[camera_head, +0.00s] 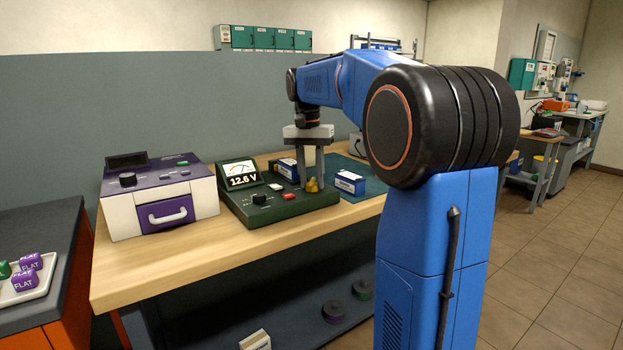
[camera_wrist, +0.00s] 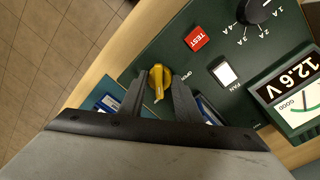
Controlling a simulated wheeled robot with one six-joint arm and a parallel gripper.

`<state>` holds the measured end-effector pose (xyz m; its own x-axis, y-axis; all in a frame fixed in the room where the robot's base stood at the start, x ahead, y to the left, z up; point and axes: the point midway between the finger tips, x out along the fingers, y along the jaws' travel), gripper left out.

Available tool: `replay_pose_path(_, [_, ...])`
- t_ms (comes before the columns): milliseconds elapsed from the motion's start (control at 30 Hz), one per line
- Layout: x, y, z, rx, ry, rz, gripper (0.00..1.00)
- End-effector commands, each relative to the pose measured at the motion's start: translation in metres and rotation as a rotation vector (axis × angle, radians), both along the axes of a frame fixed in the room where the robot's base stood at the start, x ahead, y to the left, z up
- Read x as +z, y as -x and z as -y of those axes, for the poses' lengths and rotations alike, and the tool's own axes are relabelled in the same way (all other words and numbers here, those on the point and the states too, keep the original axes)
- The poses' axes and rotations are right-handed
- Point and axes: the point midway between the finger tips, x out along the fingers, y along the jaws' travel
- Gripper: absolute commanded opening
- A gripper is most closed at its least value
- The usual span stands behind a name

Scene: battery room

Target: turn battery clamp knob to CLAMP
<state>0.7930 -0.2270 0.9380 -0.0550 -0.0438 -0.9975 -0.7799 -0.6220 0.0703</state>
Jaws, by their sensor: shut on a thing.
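The yellow clamp knob (camera_wrist: 158,76) is on the dark green tester panel (camera_wrist: 150,52). It also shows in the head view (camera_head: 312,186), at the front right of the tester (camera_head: 262,212). My gripper (camera_wrist: 160,82) is over the panel with one finger on each side of the knob, shut on it. The knob's ridge runs down the picture in the wrist view, towards my palm. A small white label, seemingly OPEN, is beside the right finger; no CLAMP label can be made out. In the head view my gripper (camera_head: 312,172) points down at the knob.
A blue-and-white battery box (camera_head: 350,183) lies right of the tester; another (camera_head: 288,168) is behind the knob. The tester has a red TEST button (camera_wrist: 197,39), a white FAN switch (camera_wrist: 225,74), a black dial (camera_wrist: 257,10) and a 12.6 V meter (camera_head: 240,172). A purple-and-white charger (camera_head: 160,195) stands left.

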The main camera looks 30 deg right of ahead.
Motion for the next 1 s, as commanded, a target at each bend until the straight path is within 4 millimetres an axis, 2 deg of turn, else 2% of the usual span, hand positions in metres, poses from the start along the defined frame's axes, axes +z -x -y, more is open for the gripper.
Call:
replay_pose_path(667, [0.0005, -0.0003, 0.0004, -0.066, 0.001, 0.002, 0.08])
replay_pose_path(700, [0.0005, -0.0003, 0.0004, -0.066, 0.001, 0.002, 0.33])
replay_pose_path(733, [0.0005, -0.0003, 0.0004, -0.066, 0.001, 0.002, 0.38])
replay_pose_path(1000, [0.0004, -0.0001, 0.0003, -0.065, 0.000, 0.001, 0.38])
